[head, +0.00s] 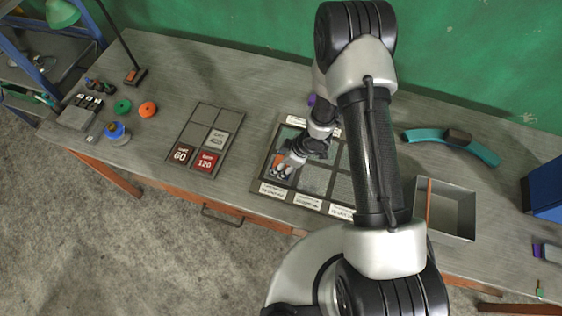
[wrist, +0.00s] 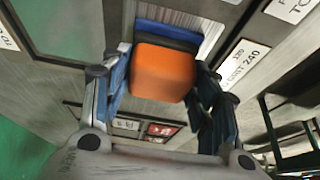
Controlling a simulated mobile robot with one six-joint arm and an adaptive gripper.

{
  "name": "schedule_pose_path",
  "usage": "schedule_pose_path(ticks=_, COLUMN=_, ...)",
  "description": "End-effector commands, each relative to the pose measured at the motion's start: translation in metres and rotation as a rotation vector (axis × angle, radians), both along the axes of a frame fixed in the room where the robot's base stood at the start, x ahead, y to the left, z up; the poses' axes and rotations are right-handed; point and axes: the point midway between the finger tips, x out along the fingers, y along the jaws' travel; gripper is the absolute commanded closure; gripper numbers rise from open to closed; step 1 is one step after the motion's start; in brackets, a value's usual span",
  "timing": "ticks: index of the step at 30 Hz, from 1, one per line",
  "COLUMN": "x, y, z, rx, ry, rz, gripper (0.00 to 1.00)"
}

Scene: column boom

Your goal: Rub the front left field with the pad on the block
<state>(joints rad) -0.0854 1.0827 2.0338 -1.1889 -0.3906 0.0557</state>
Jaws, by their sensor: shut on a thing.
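My gripper (head: 284,166) is shut on the orange block (wrist: 163,72), whose sides lie between the two fingers in the wrist view. A dark blue layer (wrist: 168,35), seemingly the pad, shows along the block's far side there. In the head view, the block (head: 279,160) is over the left front part of the framed board (head: 262,180). The front left field is mostly hidden by the gripper and block. I cannot tell whether the pad touches it. White labels (head: 272,191) line the board's front edge; one shows in the wrist view (wrist: 248,63).
Left of the board is a grey tray (head: 188,133) with a brown 60 tile (head: 181,154) and a red 120 tile (head: 207,162). An open grey bin (head: 455,209) and a teal curved piece (head: 484,153) lie to the right.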

Motion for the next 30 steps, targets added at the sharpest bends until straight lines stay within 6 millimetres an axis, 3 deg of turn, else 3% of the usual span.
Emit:
schedule_pose_path(ticks=5, x=-0.003, y=-0.001, z=0.013, rx=-0.004, ry=0.006, rz=0.0, gripper=0.69)
schedule_pose_path(ticks=20, x=-0.001, y=0.0, z=0.088, rx=-0.002, ry=0.003, rz=0.0, gripper=0.69)
schedule_pose_path(ticks=30, x=-0.001, y=0.0, z=0.089, rx=-0.002, ry=0.003, rz=0.0, gripper=0.69)
